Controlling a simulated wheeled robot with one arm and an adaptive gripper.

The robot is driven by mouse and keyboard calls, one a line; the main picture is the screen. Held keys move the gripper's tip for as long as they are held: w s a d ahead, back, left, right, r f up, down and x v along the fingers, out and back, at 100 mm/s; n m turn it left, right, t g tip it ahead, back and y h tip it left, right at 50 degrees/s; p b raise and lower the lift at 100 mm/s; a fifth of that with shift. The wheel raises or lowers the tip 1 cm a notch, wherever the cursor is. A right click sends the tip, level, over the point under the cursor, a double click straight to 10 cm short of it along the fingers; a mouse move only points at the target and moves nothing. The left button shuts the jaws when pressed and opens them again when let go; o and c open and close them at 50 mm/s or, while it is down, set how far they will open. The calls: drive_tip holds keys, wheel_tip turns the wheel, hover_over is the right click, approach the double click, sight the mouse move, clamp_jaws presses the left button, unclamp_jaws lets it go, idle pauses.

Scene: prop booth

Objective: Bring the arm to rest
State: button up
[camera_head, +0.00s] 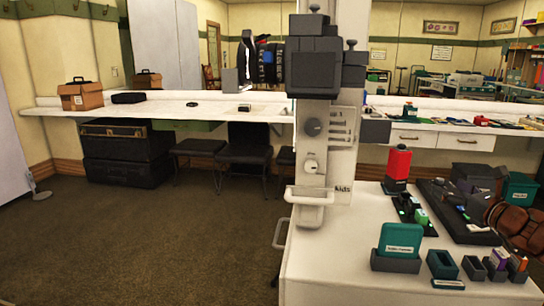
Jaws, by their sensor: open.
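My gripper is not in view, and I see no part of my arm that I can be sure of. How the arm is posed cannot be told from this view.
A white column (312,170) with dials and dark grey blocks (318,66) stands mid-picture. Right of it, a white counter (330,262) holds a red-topped item (397,164), a green box (400,240) and a brown leather-like object (514,222). Carpet (140,245) at left is clear.

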drive_tip(key=a+r+n+g+y+p, duration=0.1)
drive_tip(key=a+r+n+y+p, duration=0.15)
drive_tip(key=a, duration=0.45)
drive_tip(key=a+r+n+g+y+p, duration=0.1)
drive_tip(key=a+r+n+y, duration=0.1)
drive_tip(key=a+r+n, duration=0.3)
drive_tip(key=s+a+n+g+y+p, duration=0.1)
drive_tip(key=s+a+n+g+p, duration=0.25)
drive_tip(key=a, duration=0.55)
drive_tip(key=s+a+r+n+g+p, duration=0.1)
drive_tip(key=s+a+n+g+p, duration=0.25)
drive_tip(key=a, duration=0.45)
drive_tip(key=s+a+n+g+y+p, duration=0.1)
drive_tip(key=s+a+n+g+p, duration=0.25)
drive_tip(key=a, duration=0.55)
drive_tip(key=s+a+f+n+g+h+p, duration=0.1)
drive_tip(key=s+a+n+g+h+p, duration=0.15)
drive_tip(key=s+n, duration=0.4)
drive_tip(key=s+a+n+g+h+p, duration=0.1)
drive_tip(key=s+a+n+p, duration=0.2)
drive_tip(key=s, duration=0.6)
drive_tip(key=s+d+r+n+g+h+p, duration=0.1)
drive_tip(key=s+d+n+g+h+p, duration=0.2)
drive_tip(key=s, duration=1.1)
drive_tip(key=d+n+h+p, duration=0.3)
drive_tip(key=d+p, duration=0.2)
drive_tip(key=d, duration=0.2)
drive_tip(key=shift+d+r, duration=0.15)
drive_tip(key=shift+r, duration=0.15)
